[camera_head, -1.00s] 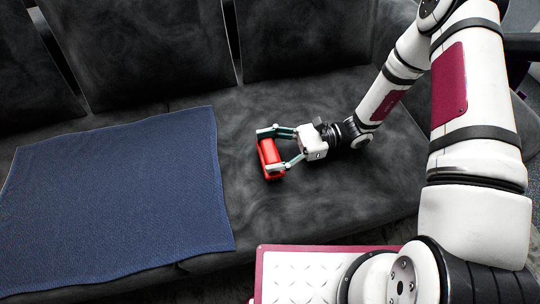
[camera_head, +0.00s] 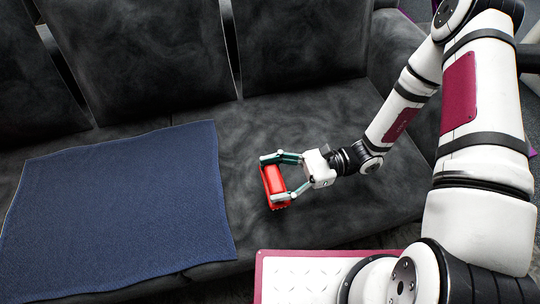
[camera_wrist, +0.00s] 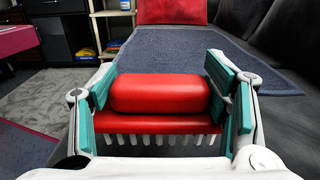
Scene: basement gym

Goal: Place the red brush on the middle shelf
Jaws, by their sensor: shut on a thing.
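The red brush (camera_head: 272,185) is between the fingers of my gripper (camera_head: 287,177) over the dark sofa seat in the head view. In the wrist view, the red brush (camera_wrist: 160,95) shows a rounded red back, a flat red base and white bristles pointing down. The teal finger pads of my gripper (camera_wrist: 160,100) press on its two ends, so the gripper is shut on it. The brush appears held above the seat.
A dark sofa (camera_head: 330,110) fills the head view. A blue mat (camera_head: 120,205) lies flat on its left part. The wrist view shows a red cushion (camera_wrist: 172,11) beyond the mat, a dark cabinet (camera_wrist: 55,40), and a grey rug (camera_wrist: 50,105) on the floor at left.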

